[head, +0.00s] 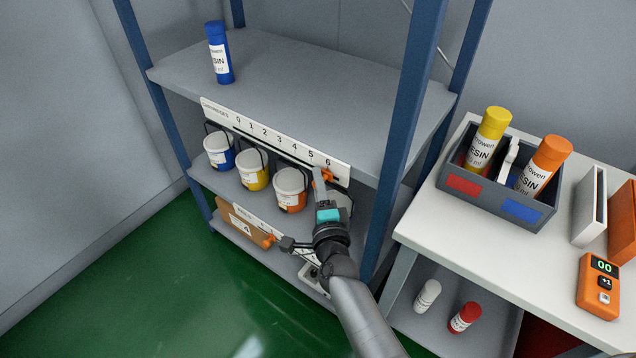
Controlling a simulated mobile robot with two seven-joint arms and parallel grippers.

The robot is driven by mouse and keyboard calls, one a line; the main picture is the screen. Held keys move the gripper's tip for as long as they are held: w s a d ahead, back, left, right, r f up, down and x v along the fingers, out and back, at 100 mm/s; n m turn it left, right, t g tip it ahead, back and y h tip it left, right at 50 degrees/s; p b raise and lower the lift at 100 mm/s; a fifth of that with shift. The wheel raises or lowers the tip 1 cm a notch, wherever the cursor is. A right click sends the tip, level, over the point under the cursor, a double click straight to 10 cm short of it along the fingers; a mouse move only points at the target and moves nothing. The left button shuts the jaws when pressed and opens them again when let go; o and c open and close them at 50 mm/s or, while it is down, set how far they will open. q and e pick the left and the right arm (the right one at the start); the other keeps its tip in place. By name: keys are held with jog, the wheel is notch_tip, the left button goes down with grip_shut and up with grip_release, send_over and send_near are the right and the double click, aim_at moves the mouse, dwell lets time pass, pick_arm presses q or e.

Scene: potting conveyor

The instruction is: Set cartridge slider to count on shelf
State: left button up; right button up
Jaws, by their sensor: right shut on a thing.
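The shelf's upper board (300,80) carries one blue resin cartridge (219,52), standing upright at its left end. On the board's front edge is a white scale (270,135) lettered for cartridges, with numbers up to 6. The orange cartridge slider (330,177) is at the right end of the scale, by the 6. My right gripper (321,178) is shut on the slider and hides part of it. My left gripper is out of view.
Blue, yellow and orange-labelled buckets (291,188) stand on the middle board. A lower scale has another orange slider (269,241). At right, a white table (450,235) holds a grey bin (487,205) with yellow and orange cartridges and an orange counter (598,287) showing 00.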

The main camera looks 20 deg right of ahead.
grip_shut()
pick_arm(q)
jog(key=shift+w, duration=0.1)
pick_arm(e)
jog(key=shift+a, duration=0.1)
dwell(0.8)
